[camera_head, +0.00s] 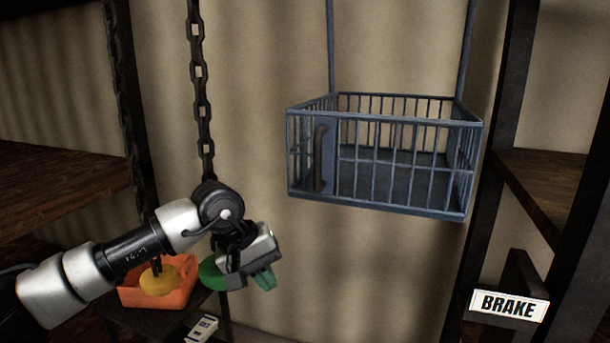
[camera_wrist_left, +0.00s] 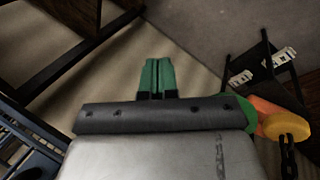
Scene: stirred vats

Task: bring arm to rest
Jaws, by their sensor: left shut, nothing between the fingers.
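My left arm comes in from the left in the head view. Its gripper (camera_head: 265,280) points down and to the right, clear of the cage and in front of the pale wall. In the left wrist view the green fingers of the left gripper (camera_wrist_left: 158,75) are pressed together with nothing between them. My right gripper shows in neither view.
A blue barred cage (camera_head: 390,195) hangs at centre right. An orange tray (camera_head: 185,290) with a yellow round thing (camera_head: 158,280) sits behind my arm. A chain (camera_head: 200,90) hangs above the arm. A BRAKE sign (camera_head: 508,305) is at lower right, beside shelves (camera_head: 545,185).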

